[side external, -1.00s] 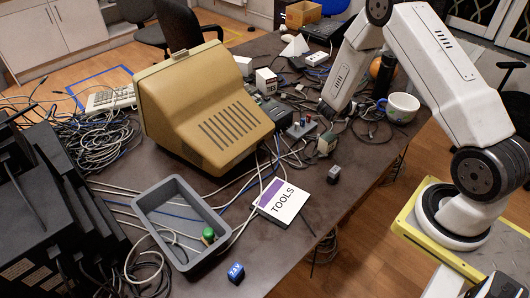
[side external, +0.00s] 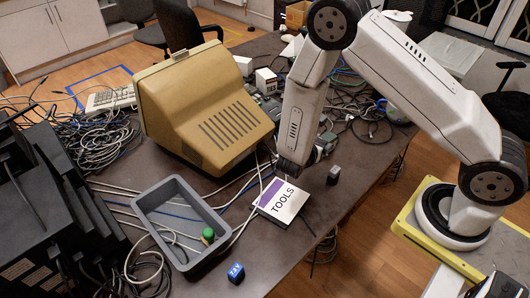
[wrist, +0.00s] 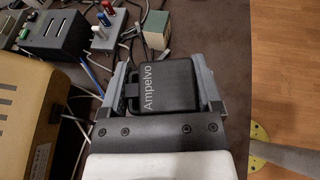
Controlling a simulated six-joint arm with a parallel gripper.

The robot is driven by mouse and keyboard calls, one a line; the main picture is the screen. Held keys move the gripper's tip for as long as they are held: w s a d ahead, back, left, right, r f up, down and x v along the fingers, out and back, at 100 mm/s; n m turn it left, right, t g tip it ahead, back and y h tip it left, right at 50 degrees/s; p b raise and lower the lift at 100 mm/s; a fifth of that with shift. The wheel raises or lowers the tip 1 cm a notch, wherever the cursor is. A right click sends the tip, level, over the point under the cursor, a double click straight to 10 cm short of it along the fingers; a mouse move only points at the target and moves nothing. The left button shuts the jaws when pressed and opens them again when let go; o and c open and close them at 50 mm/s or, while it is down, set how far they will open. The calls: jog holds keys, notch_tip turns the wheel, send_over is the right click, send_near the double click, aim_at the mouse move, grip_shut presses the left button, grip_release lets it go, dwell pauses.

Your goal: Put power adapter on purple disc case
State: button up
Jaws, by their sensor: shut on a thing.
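The power adapter (wrist: 168,85), a black block lettered "Ampelvo", sits between the two fingers of my gripper (wrist: 165,72) in the wrist view. My gripper is shut on it. In the side view my gripper (side external: 290,168) points down at the far edge of the purple disc case (side external: 285,204), a flat white case with a purple band and the word "TOOLS". The case lies flat on the table. The adapter is hard to make out in the side view, and I cannot tell the gap between it and the case. The case is not visible in the wrist view.
A beige monitor (side external: 205,115) stands left of my gripper. A grey bin (side external: 160,228) with a green-topped item (side external: 208,236) is left of the case. A small dark block (side external: 334,175) stands right of it, and a blue block (side external: 236,271) in front. Cables run around.

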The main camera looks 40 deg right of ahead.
jog(key=s+a+r+n+t, duration=0.2)
jog(key=s+a, duration=0.9)
jog(key=s, duration=0.2)
jog(key=shift+a+r+y, duration=0.35)
jog(key=shift+y, duration=0.05)
jog(key=shift+w, duration=0.1)
send_over(282, 199)
jog(key=f, duration=0.5)
jog(key=s+f, duration=0.1)
jog(key=f, duration=0.2)
jog(key=shift+f, duration=0.35)
jog(key=shift+w+f, duration=0.35)
